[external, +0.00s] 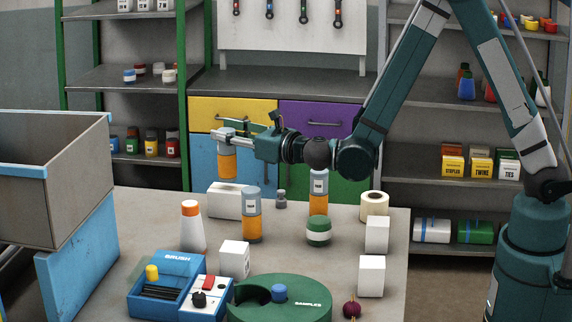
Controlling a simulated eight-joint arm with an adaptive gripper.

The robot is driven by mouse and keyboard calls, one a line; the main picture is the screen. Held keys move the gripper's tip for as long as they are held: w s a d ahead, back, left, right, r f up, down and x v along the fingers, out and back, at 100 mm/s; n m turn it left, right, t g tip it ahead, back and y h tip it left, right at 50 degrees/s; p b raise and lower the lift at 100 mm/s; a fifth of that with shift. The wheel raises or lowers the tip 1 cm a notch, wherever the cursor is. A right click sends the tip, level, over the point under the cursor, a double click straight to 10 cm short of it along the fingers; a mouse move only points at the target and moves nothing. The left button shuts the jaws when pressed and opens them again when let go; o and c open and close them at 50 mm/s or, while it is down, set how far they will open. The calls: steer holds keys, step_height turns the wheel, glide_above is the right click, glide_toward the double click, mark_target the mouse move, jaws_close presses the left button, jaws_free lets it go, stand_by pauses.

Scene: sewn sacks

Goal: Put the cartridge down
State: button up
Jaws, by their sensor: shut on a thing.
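My gripper (226,136) points left over the table and is shut around the upper part of a grey-and-orange cartridge (228,165). A third cartridge (318,193) stands farther right, above or behind a green-and-white round container (319,231).
A white bottle with an orange cap (191,226), white boxes (377,235), a tape roll (374,206), a blue tray (164,288) and a green round holder (300,308) crowd the table. A grey bin (70,185) stands left. Shelves and drawers line the back.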

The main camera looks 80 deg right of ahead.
steer(key=shift+f, duration=1.3)
steer(key=o, duration=1.3)
steer(key=shift+o, duration=0.2)
steer(key=v, duration=1.2)
